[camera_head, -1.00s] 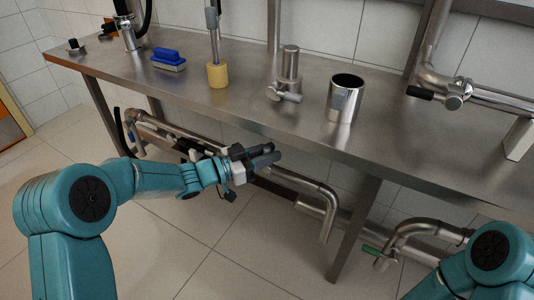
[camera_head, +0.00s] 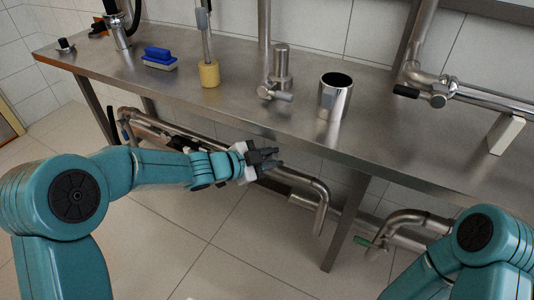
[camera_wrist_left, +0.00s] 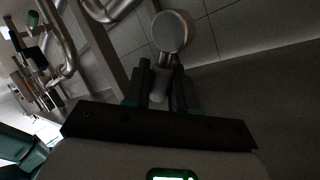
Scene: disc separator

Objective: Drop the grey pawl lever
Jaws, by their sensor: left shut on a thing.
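My left gripper (camera_head: 272,160) is in front of the bench's front edge, slightly below the top. In the left wrist view its two dark fingers (camera_wrist_left: 165,85) are close together on a small grey piece (camera_wrist_left: 158,88), which I take to be the grey pawl lever. Most of that piece is hidden by the fingers. A round grey metal end on a short neck (camera_wrist_left: 172,32) shows just beyond the fingertips; I cannot tell whether it belongs to the held piece. My right arm shows at the lower right, but its gripper is out of view.
The steel bench (camera_head: 225,105) carries a blue brush (camera_head: 159,57), a yellow sponge-like piece on a rod (camera_head: 209,74), a metal valve (camera_head: 279,70) and a steel cup (camera_head: 335,97). Pipes (camera_head: 300,180) run below it. A green-handled valve (camera_head: 366,242) is lower right. Open tiled floor lies in front.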

